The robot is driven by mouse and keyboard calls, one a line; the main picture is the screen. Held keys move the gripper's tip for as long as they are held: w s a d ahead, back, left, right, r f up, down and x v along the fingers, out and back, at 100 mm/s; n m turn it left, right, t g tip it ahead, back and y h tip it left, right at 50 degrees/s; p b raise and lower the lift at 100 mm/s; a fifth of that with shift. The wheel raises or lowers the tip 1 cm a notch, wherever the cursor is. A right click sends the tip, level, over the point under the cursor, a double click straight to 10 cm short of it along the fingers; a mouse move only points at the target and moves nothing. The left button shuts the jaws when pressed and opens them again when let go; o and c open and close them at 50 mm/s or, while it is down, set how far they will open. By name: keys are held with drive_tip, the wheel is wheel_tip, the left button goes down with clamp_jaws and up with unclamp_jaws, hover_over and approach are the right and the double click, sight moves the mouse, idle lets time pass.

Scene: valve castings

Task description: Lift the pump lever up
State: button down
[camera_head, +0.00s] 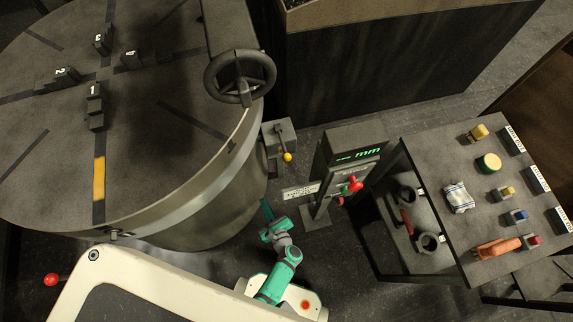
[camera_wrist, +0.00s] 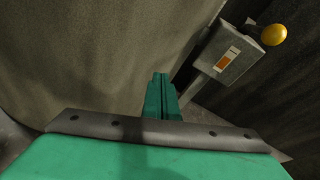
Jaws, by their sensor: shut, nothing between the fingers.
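A lever with a yellow ball knob (camera_head: 288,157) sticks out from a small grey box (camera_head: 277,133) beside the large round table. It appears to be the pump lever; no label names it. In the wrist view the yellow knob (camera_wrist: 273,35) and the box (camera_wrist: 235,55) with an orange-and-white label are at the upper right. My gripper (camera_head: 265,206) is below the lever in the head view, next to the table's side. In the wrist view my green fingers (camera_wrist: 160,92) are together and empty, pointing at the curved wall left of the box, apart from the lever.
A post with a green display (camera_head: 358,155) and red knob (camera_head: 355,184) stands right of my arm. The round table (camera_head: 130,150) with a handwheel (camera_head: 240,78) is at left. A grey workbench (camera_head: 440,155) with parts is at right. Dark floor lies between.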

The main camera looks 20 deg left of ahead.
drive_tip(key=w+d+r+m+t+y, duration=0.1)
drive_tip(key=w+d+r+m+t, duration=0.4)
drive_tip(key=w+d, duration=0.45)
drive_tip(key=w+a+r+m, duration=0.1)
drive_tip(key=w+a+r, duration=0.2)
drive_tip(key=w+a, duration=0.2)
drive_tip(key=shift+w+a+r+g, duration=0.25)
drive_tip(key=shift+w+r+g, duration=0.1)
drive_tip(key=shift+w, duration=0.8)
drive_tip(key=shift+d+r, duration=0.1)
